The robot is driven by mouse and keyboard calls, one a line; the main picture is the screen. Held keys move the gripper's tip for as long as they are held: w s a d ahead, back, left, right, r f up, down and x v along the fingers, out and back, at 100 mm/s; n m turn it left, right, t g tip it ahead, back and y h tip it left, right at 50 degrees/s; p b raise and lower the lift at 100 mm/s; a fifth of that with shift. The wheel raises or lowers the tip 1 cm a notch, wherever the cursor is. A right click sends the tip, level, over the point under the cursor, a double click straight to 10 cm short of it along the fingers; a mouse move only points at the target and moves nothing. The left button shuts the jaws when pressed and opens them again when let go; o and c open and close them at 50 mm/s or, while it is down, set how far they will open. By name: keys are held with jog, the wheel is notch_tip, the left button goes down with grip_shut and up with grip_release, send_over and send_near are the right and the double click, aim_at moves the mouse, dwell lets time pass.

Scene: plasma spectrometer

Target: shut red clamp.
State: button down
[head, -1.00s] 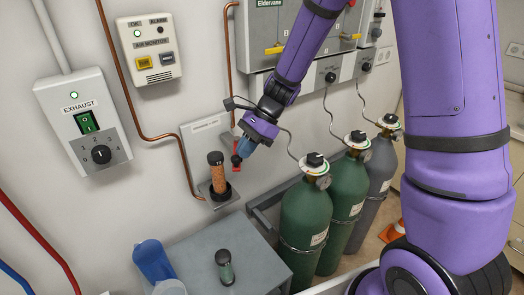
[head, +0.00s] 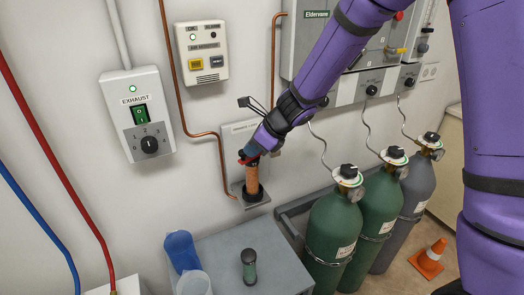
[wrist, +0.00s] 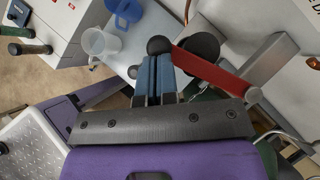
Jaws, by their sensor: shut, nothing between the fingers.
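The red clamp (head: 243,160) is a red lever at the wall mount, lying across the top of an upright cartridge (head: 253,184) with orange-brown filling. In the wrist view the red lever (wrist: 206,65) runs from a grey bracket (wrist: 268,68) to a black knob (wrist: 159,46), passing over the cartridge's black cap (wrist: 200,46). My gripper (head: 255,149) is at the lever's knob end. Its blue fingers (wrist: 154,68) are shut together with nothing between them, right beside the knob. Whether they touch it I cannot tell. My gripper partly hides the clamp in the head view.
A grey bench (head: 222,252) below holds a blue jug (head: 181,252), a clear beaker (head: 194,284) and a second dark-capped cartridge (head: 249,266). Gas cylinders (head: 333,225) stand to the right. Copper pipe (head: 172,80) and an exhaust switch box (head: 138,115) are on the wall.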

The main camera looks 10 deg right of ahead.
jog(key=shift+w+a, duration=0.85)
jog(key=shift+w, duration=0.05)
